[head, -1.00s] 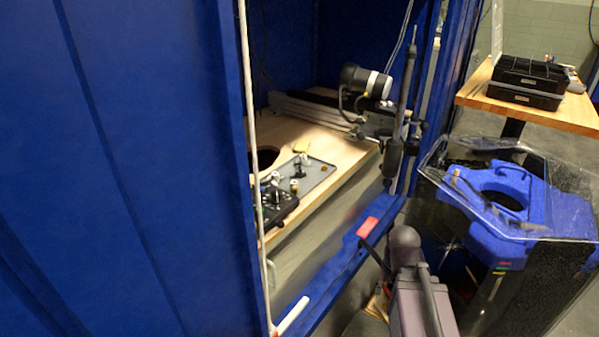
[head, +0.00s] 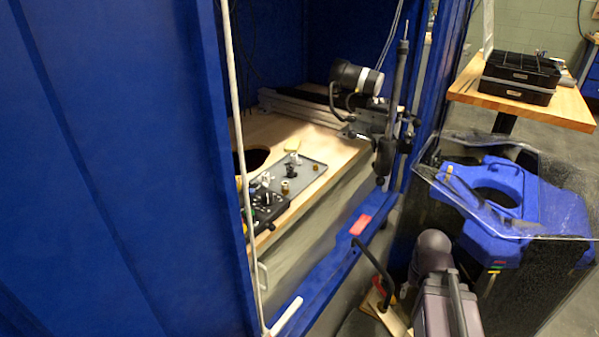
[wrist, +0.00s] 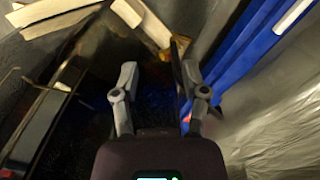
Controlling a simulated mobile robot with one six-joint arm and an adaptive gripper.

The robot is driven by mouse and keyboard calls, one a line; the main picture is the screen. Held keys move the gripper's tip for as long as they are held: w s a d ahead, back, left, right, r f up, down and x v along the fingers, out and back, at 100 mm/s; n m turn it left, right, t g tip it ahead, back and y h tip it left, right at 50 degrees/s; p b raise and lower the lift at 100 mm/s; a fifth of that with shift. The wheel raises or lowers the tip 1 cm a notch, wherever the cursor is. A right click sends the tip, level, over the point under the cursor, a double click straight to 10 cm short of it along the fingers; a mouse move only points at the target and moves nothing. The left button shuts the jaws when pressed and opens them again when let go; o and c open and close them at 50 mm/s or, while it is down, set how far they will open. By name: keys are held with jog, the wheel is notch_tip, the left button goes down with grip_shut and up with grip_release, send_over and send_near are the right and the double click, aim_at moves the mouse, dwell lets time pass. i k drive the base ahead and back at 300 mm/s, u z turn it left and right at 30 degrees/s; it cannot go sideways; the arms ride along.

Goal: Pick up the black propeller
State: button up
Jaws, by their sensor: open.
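A small black part, possibly the black propeller (head: 291,170), stands on a grey tray (head: 312,178) on the wooden bench inside the blue enclosure, in the head view. It is too small there to be certain of its shape. My gripper (wrist: 159,73) shows in the wrist view with its two fingers apart and nothing between them. It points down at a dark floor area beside the blue frame, away from the tray. In the head view my arm is at the lower right, outside the enclosure, and my gripper cannot be made out. The wrist view does not show the propeller.
A blue sill (head: 335,265) and a pale upright pole (head: 240,130) edge the enclosure opening. A black control box (head: 265,207) sits beside the tray. A clear-topped case with a blue part (head: 465,185) stands right. Wood pieces (wrist: 140,20) lie below my gripper.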

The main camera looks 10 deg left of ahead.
aim_at(291, 173)
jog(key=z, duration=0.1)
jog(key=k, duration=0.95)
jog(key=u, duration=0.45)
jog(key=i, duration=1)
jog(key=u, duration=0.05)
